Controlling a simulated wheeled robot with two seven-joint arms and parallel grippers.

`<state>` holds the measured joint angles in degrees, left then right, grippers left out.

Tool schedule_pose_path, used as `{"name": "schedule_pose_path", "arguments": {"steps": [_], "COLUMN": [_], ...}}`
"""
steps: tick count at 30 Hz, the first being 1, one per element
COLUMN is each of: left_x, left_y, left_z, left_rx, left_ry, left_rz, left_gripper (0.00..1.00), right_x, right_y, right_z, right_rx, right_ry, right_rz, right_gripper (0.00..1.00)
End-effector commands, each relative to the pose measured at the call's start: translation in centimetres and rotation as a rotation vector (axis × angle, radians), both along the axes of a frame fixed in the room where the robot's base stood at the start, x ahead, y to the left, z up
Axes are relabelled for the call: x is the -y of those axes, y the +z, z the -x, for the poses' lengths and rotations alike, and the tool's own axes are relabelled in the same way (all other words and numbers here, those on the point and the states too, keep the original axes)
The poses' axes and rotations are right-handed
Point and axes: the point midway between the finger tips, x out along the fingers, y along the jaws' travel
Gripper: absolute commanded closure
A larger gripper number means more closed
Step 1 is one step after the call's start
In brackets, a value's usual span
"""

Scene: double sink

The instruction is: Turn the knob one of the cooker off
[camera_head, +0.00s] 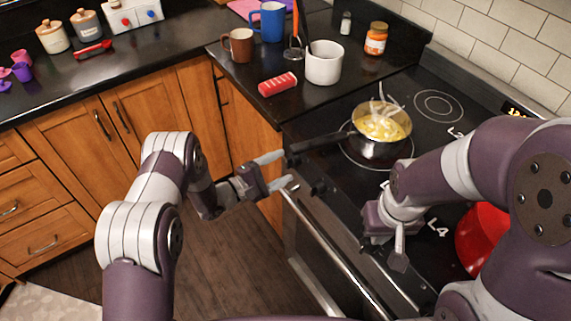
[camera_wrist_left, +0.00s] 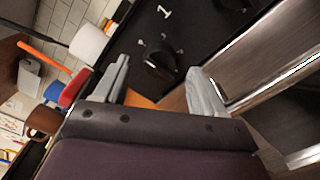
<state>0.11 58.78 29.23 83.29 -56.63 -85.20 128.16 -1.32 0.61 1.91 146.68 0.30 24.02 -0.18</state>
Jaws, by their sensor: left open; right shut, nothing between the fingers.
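The cooker (camera_head: 350,205) is black, with its front panel facing my arms. In the left wrist view, a dark round knob (camera_wrist_left: 160,62) sits on its black panel near a white number 1 (camera_wrist_left: 164,12). My left gripper (camera_head: 283,170) is open and empty in front of the cooker's left end. In the left wrist view its fingers (camera_wrist_left: 162,84) point at the knob, which appears beyond and between the tips; contact cannot be told. My right gripper (camera_head: 398,264) is shut and empty, pointing down over the cooker's front part.
A pan (camera_head: 380,130) with yellow, steaming food stands on a burner, its dark handle reaching left above my left gripper. A red pot (camera_head: 480,238) is partly behind my right arm. An oven handle (camera_head: 330,240) runs along the front.

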Motion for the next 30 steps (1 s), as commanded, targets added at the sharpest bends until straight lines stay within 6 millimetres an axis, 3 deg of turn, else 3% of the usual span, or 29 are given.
{"name": "schedule_pose_path", "arguments": {"steps": [6, 12, 30], "left_x": [-5.2, -8.1, -8.6], "left_y": [-0.1, 0.0, 0.0], "left_z": [3.2, 5.2, 5.6], "left_rx": [0.0, 0.001, 0.005], "left_ry": [0.006, 0.003, 0.001], "left_rz": [0.001, 0.0, -0.002], "left_gripper": [0.3, 0.3, 0.3], "right_x": [0.0, 0.0, 0.0], "right_y": [-0.6, -0.9, -0.9], "right_z": [0.0, 0.0, 0.0], "right_rx": [0.0, 0.0, 0.0], "right_ry": [0.0, 0.0, 0.0], "right_rz": [0.0, 0.0, 0.0], "right_gripper": [1.0, 1.0, 1.0]}}
